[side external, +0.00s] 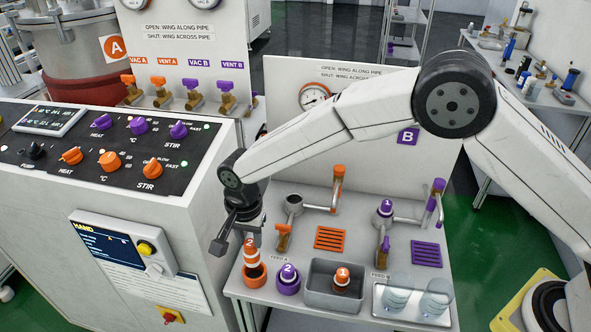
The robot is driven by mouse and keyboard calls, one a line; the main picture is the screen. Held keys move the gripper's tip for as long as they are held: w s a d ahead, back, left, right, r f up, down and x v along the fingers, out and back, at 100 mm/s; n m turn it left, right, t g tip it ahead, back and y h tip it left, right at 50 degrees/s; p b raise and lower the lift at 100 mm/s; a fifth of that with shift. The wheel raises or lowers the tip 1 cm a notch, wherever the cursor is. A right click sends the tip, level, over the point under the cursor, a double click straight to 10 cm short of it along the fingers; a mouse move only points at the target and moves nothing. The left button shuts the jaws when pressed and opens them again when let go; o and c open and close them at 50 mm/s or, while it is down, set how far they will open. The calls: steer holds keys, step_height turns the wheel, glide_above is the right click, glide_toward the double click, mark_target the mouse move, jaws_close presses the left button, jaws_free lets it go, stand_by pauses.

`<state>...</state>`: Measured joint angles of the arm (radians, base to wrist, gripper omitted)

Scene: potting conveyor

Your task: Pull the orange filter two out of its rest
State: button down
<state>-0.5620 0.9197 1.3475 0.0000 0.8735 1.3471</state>
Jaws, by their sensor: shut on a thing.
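The orange filter two (251,258), with white bands and a "2" on its top, stands upright at the front left of the bench. Its lower end is at the mouth of its orange rest (255,281); I cannot tell how deep it sits there. My gripper (250,238) points down from above and is shut on the top of the filter. The fingertips are small and partly hidden by my wrist.
Purple filter two (288,272) stands just right in its own rest. A grey bin (318,296) holds an orange filter one (342,277). A tray (388,310) with glass beakers is at the front right. Behind are orange valve (283,238) and purple filter one (386,206). The control cabinet (200,215) is close left.

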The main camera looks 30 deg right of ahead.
mark_target(250, 243)
steer(key=shift+r, duration=0.4)
steer(key=shift+r, duration=0.35)
stand_by(0.3)
steer(key=shift+r, duration=3.2)
steer(key=shift+r, duration=0.1)
